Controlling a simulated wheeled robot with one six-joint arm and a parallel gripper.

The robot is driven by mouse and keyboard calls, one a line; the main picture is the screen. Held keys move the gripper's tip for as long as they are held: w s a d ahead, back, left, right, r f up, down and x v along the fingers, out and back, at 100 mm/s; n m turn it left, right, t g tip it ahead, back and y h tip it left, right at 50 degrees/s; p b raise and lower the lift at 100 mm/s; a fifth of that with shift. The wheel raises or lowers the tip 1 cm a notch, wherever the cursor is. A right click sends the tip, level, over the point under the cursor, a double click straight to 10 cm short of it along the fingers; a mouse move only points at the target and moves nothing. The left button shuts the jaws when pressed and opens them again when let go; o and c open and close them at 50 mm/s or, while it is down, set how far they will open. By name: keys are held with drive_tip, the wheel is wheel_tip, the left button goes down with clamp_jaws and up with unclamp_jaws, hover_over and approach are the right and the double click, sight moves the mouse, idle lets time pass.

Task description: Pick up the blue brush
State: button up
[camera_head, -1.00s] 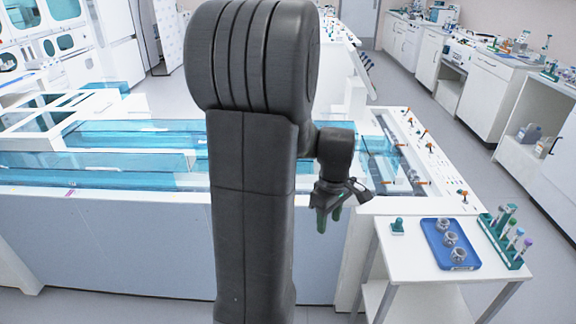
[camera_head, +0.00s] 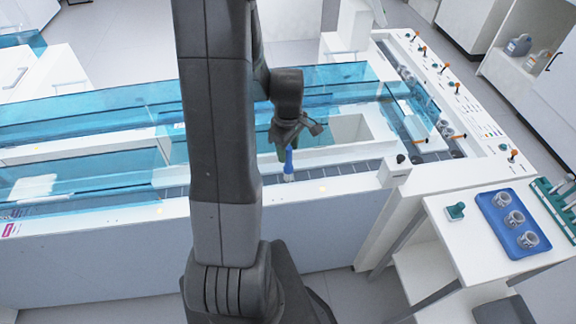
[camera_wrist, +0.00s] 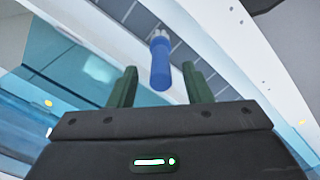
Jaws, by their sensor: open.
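The blue brush (camera_head: 289,163) stands about upright on the dark track strip along the near side of the white machine, just below my gripper (camera_head: 282,150) in the head view. In the wrist view the brush (camera_wrist: 160,64) has a blue handle and a pale bristle end. It lies between the lines of my gripper's two green fingers (camera_wrist: 160,84), which are apart, and seems to be beyond their tips. I cannot tell whether either finger touches it.
Clear blue covers (camera_head: 90,120) run along the machine to the left. A white side table (camera_head: 460,235) at the right holds a blue tray (camera_head: 497,232) with several metal rings, a small green item (camera_head: 456,211) and a teal rack (camera_head: 556,208). Orange-tipped pegs line the machine's right side.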

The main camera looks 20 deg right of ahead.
sight(289, 156)
drive_tip(key=shift+s+f, duration=0.1)
drive_tip(key=shift+f, duration=1.55)
clamp_jaws()
drive_tip(key=shift+r, duration=0.1)
